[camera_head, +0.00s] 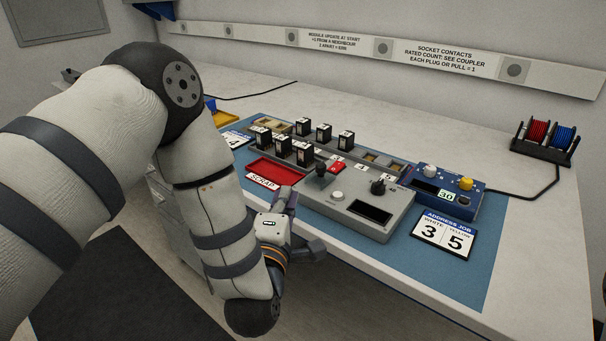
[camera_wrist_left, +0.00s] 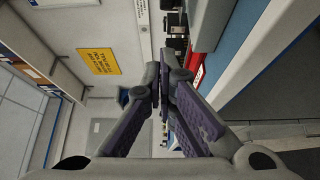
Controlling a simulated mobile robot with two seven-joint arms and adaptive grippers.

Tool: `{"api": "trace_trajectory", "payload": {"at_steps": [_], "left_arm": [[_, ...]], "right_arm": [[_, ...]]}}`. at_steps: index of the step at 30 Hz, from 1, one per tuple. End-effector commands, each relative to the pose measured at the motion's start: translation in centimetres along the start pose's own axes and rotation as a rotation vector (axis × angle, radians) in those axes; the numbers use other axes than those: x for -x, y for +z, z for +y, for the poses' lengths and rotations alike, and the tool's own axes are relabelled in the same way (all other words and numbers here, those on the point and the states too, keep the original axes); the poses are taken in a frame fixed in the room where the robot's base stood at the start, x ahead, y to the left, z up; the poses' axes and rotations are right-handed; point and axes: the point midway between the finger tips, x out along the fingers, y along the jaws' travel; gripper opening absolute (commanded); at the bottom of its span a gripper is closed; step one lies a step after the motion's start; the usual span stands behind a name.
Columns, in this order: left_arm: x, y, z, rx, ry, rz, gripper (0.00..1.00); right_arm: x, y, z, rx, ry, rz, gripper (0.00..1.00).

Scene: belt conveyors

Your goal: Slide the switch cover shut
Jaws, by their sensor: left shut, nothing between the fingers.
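A grey control box (camera_head: 399,221) stands on the blue mat. A small red piece with a white mark (camera_head: 337,167), perhaps the switch cover, sits at its far left part, beside a black-topped knob (camera_head: 321,170). I cannot tell whether it is open or shut. My left gripper (camera_head: 287,193) is in front of the box, near the red scrap tray, apart from the red piece. In the left wrist view its fingers (camera_wrist_left: 160,92) meet at the tips with nothing between them. My right gripper is not in view.
The red scrap tray (camera_head: 277,170) lies beside the box. Several black modules (camera_head: 305,152) stand behind it. A blue unit (camera_head: 447,190) with a yellow knob and an address card (camera_head: 443,235) are to the right. A spool rack (camera_head: 542,141) stands far right. The back of the table is mostly clear.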

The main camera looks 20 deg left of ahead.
Motion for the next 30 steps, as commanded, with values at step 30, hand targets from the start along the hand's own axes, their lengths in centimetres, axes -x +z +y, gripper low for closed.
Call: {"api": "trace_trajectory", "payload": {"at_steps": [30], "left_arm": [[-9.2,3.5,-0.7,-0.002,-0.008,0.000,0.00]], "right_arm": [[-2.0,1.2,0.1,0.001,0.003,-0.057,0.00]]}}
